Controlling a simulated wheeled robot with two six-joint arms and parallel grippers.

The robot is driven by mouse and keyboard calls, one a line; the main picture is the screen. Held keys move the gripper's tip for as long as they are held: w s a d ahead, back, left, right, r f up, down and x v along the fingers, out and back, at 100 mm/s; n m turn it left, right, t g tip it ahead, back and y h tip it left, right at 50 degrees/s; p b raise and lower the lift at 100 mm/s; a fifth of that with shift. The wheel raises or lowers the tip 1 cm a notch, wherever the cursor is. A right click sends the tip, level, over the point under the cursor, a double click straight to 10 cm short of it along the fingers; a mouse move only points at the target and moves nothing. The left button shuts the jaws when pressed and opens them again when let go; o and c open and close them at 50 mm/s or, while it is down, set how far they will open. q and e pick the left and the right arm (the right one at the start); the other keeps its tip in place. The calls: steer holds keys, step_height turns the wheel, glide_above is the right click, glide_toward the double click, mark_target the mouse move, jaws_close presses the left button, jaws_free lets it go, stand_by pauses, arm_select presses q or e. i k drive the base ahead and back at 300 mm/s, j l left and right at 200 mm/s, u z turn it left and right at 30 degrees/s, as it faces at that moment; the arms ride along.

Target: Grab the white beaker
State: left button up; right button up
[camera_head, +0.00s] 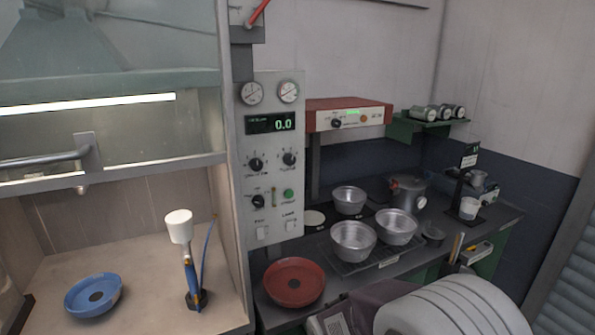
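A small white cup-shaped vessel (469,208) stands on a dark stand at the right end of the dark counter. A second white cup-shaped piece (179,226) sits on top of a blue-handled upright burner-like tool (192,285) inside the hood on the left. I cannot tell from this view which of the two is the beaker. Neither of my grippers is in view, and nothing is seen touching either white piece.
Several metal bowls (353,241) stand on the dark counter (345,290), with a red dish (294,282) at its front left. A blue dish (94,295) lies in the hood. Large white curved shapes (455,310) fill the lower right foreground. A control panel (272,160) stands between the areas.

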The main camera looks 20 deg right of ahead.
mark_target(470, 207)
steer(key=z, duration=1.95)
steer(key=i+l+u, duration=0.95)
steer(key=l, duration=0.3)
steer(key=i+j, duration=0.05)
steer(key=i, duration=0.05)
